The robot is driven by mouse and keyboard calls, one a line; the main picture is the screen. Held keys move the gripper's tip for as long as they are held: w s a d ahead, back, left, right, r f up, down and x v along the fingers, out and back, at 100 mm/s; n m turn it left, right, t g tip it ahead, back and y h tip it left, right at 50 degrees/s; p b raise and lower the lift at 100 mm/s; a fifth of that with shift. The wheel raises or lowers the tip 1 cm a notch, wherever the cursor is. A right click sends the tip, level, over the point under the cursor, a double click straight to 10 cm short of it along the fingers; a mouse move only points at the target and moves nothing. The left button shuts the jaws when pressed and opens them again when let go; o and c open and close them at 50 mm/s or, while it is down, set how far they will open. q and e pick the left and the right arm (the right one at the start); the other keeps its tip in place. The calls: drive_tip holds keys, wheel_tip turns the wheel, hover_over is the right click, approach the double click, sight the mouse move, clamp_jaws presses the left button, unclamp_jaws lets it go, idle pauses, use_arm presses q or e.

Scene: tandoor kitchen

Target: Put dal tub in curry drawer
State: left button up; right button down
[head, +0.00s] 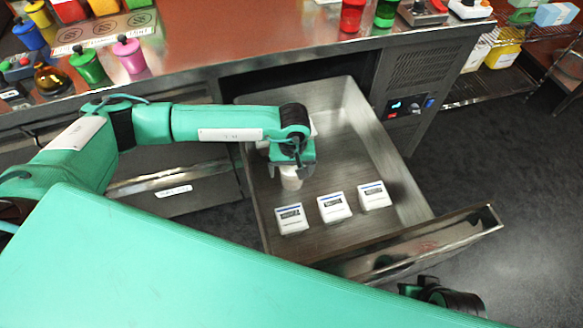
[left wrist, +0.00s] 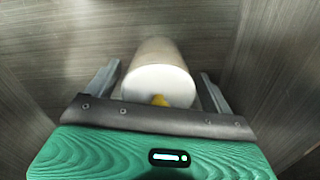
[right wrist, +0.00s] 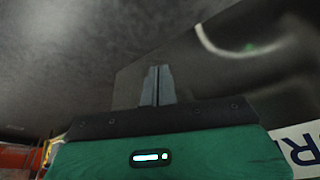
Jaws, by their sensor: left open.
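A white round tub (head: 291,180) is inside the open drawer (head: 408,190), directly below my left gripper (head: 291,165). In the left wrist view the tub (left wrist: 158,80) lies between the two spread fingers of my left gripper (left wrist: 160,88), with a small yellow mark at its near end. Gaps show between the fingers and the tub. I cannot tell whether the tub rests fully on the drawer floor. My right gripper (right wrist: 157,85) has its fingers together with nothing between them, near a dark surface.
Three white boxes with dark labels (head: 333,207) stand in a row near the drawer's front. A closed drawer (head: 205,180) with a white label is at the left. Colourful pots (head: 130,54) stand on the steel counter (head: 230,50) above. Bare drawer floor shows right of the tub.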

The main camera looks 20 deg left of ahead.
use_arm(q)
wheel_tip(320, 180, up, 11)
drive_tip(key=shift+w+d+f, duration=0.1)
drive_tip(key=shift+r, duration=0.7)
use_arm(e)
drive_tip(key=shift+f, duration=0.8)
drive_tip(key=shift+w+r, duration=0.1)
